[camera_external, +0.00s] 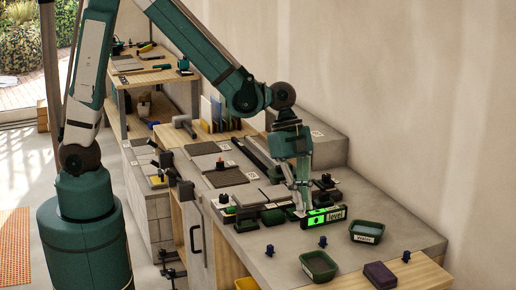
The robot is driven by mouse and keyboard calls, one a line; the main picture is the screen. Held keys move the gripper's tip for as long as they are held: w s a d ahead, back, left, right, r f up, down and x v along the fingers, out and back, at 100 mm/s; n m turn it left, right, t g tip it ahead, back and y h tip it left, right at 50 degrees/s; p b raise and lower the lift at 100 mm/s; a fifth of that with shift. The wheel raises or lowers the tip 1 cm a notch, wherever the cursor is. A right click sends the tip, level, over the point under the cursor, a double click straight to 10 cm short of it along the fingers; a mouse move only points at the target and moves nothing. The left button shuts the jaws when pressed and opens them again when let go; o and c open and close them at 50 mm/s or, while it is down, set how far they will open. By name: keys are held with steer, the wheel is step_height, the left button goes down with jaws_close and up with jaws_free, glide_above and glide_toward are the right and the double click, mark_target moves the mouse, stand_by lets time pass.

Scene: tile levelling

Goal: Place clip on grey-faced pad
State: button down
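My gripper (302,209) points down at the middle of the bench, just left of the level. Its fingers look close together, but at this size I cannot tell whether they are open or shut, or whether they hold anything. Small dark blue pieces that look like clips stand on the bench front: one at left (269,250), one in the middle (323,242) and one at right (406,257). Low dark green pads (274,216) lie left of my gripper, near grey tiles (242,195). I cannot make out which pad is grey-faced.
The level (326,217) with a lit green display stands close right of my gripper. A green tray (319,266), a labelled green tray (367,232) and a dark purple block (380,275) sit at the front. More tiles and tools crowd the back left.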

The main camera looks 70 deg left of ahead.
steer(key=w+d+r+m+p, duration=0.1)
steer(key=w+d, duration=0.3)
steer(key=d, duration=0.3)
steer(key=w+d+r+p, duration=0.1)
steer(key=w+d, duration=0.3)
steer(key=d, duration=0.2)
steer(key=r+p, duration=0.1)
glide_above(386, 274)
steer(key=a, duration=0.2)
steer(key=shift+d+m+g, duration=0.15)
steer(key=shift+m+g, duration=0.15)
steer(key=shift+f, duration=3.15)
steer(key=shift+f, duration=1.85)
steer(key=shift+f, duration=0.2)
